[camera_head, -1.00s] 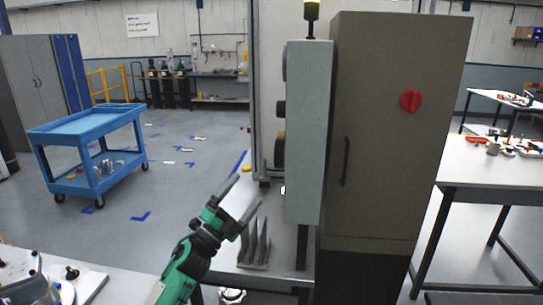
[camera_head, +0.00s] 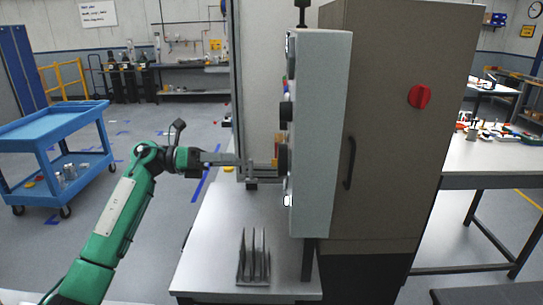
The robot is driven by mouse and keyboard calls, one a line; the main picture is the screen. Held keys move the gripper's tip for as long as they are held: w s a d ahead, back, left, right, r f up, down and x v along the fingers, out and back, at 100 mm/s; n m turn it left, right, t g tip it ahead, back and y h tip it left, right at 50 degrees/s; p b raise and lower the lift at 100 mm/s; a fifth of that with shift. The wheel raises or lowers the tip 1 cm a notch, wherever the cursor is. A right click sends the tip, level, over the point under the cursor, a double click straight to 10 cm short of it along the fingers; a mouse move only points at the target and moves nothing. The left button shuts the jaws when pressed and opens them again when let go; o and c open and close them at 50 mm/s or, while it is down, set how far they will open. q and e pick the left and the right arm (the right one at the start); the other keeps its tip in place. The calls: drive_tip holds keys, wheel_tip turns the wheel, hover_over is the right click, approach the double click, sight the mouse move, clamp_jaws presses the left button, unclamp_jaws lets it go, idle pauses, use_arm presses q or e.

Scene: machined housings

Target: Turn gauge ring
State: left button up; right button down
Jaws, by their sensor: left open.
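A grey upright panel box (camera_head: 322,130) stands at centre, with several round dark fittings along its left-facing side, seen edge-on. The lowest dark one, apparently the gauge ring (camera_head: 283,158), sits about halfway down the panel. Another dark round fitting (camera_head: 285,112) is above it. My left gripper (camera_head: 272,170) reaches in from the left with its fingers open, its tips level with the lower ring and right beside it. Whether the fingers touch the ring or straddle it I cannot tell. The ring's front face is turned away from view. My right gripper is out of view.
A metal table (camera_head: 215,245) below holds a rack of upright plates (camera_head: 254,268). A tall brown cabinet (camera_head: 385,200) with a red switch (camera_head: 419,96) stands right of the panel. A blue cart (camera_head: 60,135) is at left. A white-topped table (camera_head: 490,165) is at right.

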sight(282, 161)
use_arm(q)
drive_tip(key=d+p, duration=0.4)
drive_tip(key=d, duration=0.7)
drive_tip(key=shift+w+d, duration=0.1)
drive_tip(key=shift+d, duration=0.05)
drive_tip(key=shift+c, duration=0.4)
drive_tip(key=c, duration=0.9)
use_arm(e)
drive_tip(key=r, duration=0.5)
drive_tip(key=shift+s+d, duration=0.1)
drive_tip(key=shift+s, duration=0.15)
